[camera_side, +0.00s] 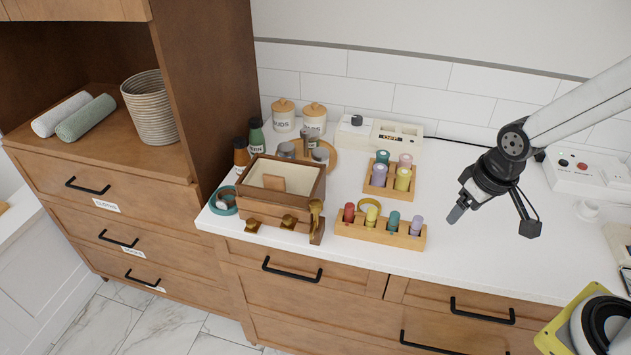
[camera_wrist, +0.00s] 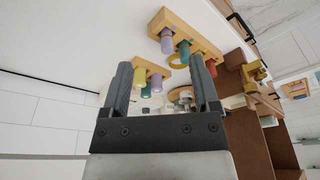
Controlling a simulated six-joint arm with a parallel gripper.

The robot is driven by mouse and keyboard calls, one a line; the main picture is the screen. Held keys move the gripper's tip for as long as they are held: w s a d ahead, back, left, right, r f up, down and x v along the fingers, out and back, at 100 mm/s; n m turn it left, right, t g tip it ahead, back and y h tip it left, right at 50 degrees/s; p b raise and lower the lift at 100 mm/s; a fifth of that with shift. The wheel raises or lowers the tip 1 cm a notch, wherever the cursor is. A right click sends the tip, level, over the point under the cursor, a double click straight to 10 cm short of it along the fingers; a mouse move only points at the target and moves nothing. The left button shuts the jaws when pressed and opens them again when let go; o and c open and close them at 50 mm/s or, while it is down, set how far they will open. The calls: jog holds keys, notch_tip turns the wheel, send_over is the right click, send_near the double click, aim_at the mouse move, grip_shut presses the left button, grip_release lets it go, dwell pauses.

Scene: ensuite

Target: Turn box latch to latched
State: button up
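The wooden box (camera_side: 296,199) stands near the counter's front edge, left of centre in the side view. Its top is open and a small tan block lies inside. A brass latch handle (camera_side: 316,207) stands upright at its front right corner; which latch position this is, I cannot tell. Brass fittings (camera_side: 253,224) sit along the box's front. In the wrist view, brass parts (camera_wrist: 256,71) show at the right edge of the box. My gripper (camera_side: 457,214) hangs above the counter, well right of the box, and touches nothing. In the wrist view its fingers (camera_wrist: 161,76) are wide apart and empty.
A wooden rack of coloured bottles (camera_side: 381,233) stands between the box and my gripper. A second rack (camera_side: 390,183) is behind it. Jars (camera_side: 284,115) and a round wooden tray (camera_side: 328,159) are behind the box. Counter under my gripper is clear.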

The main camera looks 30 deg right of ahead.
jog(key=w+a+r+n+g, duration=0.1)
jog(key=w+a+r+n, duration=0.15)
jog(key=w+a, duration=0.85)
jog(key=n+g, duration=0.2)
jog(key=n, duration=0.1)
send_over(315, 202)
jog(key=shift+f, duration=3.95)
grip_shut()
